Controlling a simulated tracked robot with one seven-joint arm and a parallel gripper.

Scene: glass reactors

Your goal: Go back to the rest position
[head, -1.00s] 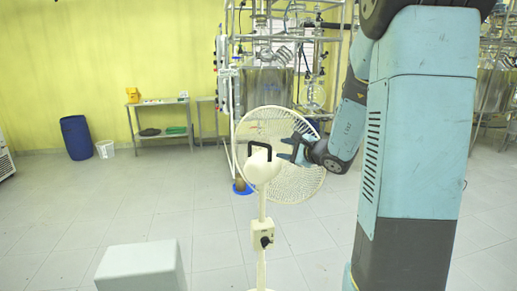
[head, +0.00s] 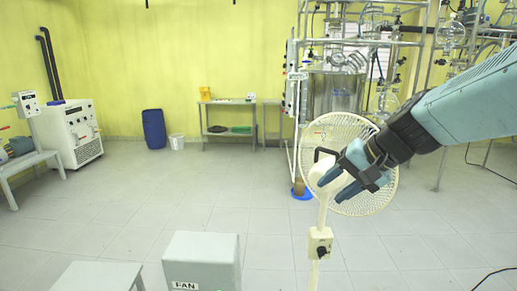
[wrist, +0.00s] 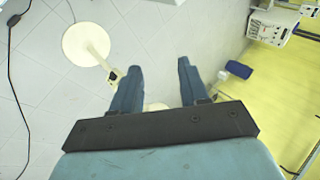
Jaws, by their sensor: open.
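My gripper (head: 335,187) reaches in from the right in the head view, fingers pointing down and left. It appears in front of the white pedestal fan (head: 320,242), overlapping the fan's round guard and lying close to its head; I cannot tell whether they touch. In the wrist view my gripper (wrist: 157,68) has its two blue fingers spread wide with nothing between the tips. The fan's round base (wrist: 85,44) and pole show to the left of the fingers there. The fan head is mostly hidden behind the gripper.
A grey box marked FAN (head: 203,262) stands at the front, beside a low grey bench (head: 95,277). Glass reactors in a metal frame (head: 335,90) stand at the back. A blue drum (head: 153,129) and a side table (head: 228,105) are by the wall. The middle floor is clear.

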